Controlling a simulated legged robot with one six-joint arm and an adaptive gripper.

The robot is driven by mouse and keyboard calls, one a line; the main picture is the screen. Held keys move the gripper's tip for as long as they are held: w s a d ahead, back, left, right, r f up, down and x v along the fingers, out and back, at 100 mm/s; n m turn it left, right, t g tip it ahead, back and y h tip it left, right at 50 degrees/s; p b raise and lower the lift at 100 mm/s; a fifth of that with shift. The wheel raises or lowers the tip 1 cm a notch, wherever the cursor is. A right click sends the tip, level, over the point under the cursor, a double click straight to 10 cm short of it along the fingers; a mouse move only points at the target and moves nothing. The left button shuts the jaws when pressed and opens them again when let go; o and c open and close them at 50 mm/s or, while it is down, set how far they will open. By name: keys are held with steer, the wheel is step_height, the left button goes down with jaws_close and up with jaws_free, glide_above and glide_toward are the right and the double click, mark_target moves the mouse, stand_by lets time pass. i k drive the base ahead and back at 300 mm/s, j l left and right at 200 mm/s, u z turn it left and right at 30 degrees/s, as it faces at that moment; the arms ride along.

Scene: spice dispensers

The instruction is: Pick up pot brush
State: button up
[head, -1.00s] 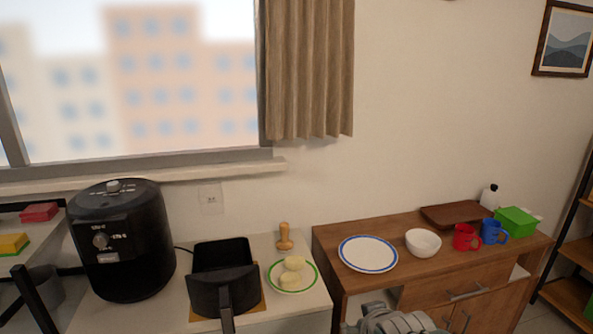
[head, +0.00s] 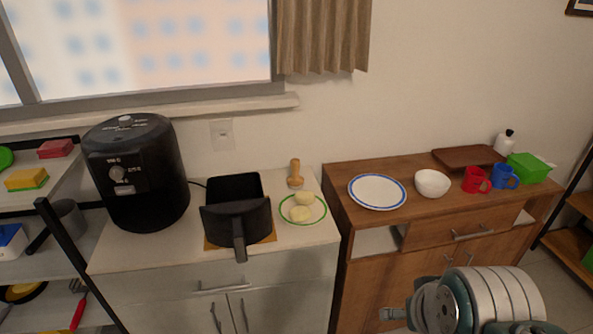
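A small tan wooden upright item with a rounded top, which looks like the pot brush (head: 295,174), stands on the white counter (head: 140,246) near the wall, behind the green-rimmed plate. Its lower end is too small to make out clearly. Part of my arm, grey and teal, shows at the bottom right in front of the wooden cabinet, well apart from the brush. No gripper fingers can be made out, so my gripper is not seen.
A black air fryer (head: 135,180) and its pulled-out basket (head: 235,222) stand left of the brush. The green-rimmed plate (head: 303,218) holds yellowish pieces. The wooden cabinet (head: 400,255) carries a plate (head: 377,191), bowl (head: 432,183) and mugs (head: 476,180). A shelf stands left.

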mark_target(295, 180)
steer(key=i+l+u, duration=0.25)
steer(key=i+u, duration=0.15)
steer(key=i+l+u, duration=0.45)
steer(key=i, duration=0.1)
